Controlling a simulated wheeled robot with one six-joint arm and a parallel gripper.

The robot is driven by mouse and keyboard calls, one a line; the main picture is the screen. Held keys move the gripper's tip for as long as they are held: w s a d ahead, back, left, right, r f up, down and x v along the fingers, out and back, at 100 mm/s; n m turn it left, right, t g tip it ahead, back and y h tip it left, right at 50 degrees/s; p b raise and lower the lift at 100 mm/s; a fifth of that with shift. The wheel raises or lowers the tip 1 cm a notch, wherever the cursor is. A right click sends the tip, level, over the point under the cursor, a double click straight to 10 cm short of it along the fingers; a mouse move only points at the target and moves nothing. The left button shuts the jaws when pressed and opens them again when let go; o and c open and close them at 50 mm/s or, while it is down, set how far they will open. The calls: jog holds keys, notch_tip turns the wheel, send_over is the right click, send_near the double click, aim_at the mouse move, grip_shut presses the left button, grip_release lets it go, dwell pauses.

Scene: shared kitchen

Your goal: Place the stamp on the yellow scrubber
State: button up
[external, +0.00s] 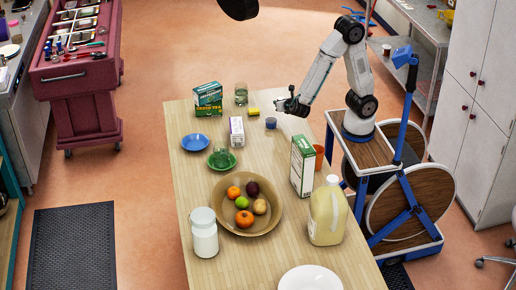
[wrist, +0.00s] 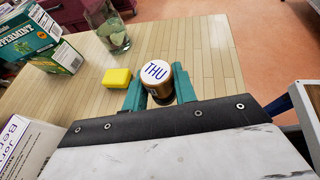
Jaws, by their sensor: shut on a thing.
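The stamp (wrist: 155,72), a short round piece with a white top reading "THU" and a brown-gold side, sits between the teal fingers of my gripper (wrist: 157,82) in the wrist view. My gripper is shut on it. The yellow scrubber (wrist: 117,78) lies flat on the table just left of my left finger, apart from it, with its top bare. In the external view, my gripper (external: 282,104) is near the far right edge of the table, right of the yellow scrubber (external: 253,112). The stamp is hard to make out there.
A glass (external: 241,94) and a green tea box (external: 208,100) stand left of the scrubber. A small blue cup (external: 270,123) and a white box (external: 237,131) are nearer the camera. A green-white carton (external: 303,167) stands at the right edge.

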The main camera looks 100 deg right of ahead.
jog(key=s+d+r+m+g, duration=0.1)
jog(key=s+d+m+g, duration=0.1)
jog(key=s+g, duration=0.1)
send_over(254, 110)
jog(key=shift+s+d+f+m, duration=0.2)
jog(key=shift+f+m, duration=0.1)
jog(key=shift+f, duration=0.15)
jog(key=shift+w+f, duration=0.25)
jog(key=shift+f, duration=1.5)
jog(key=o, duration=1)
jog(key=shift+f, duration=0.1)
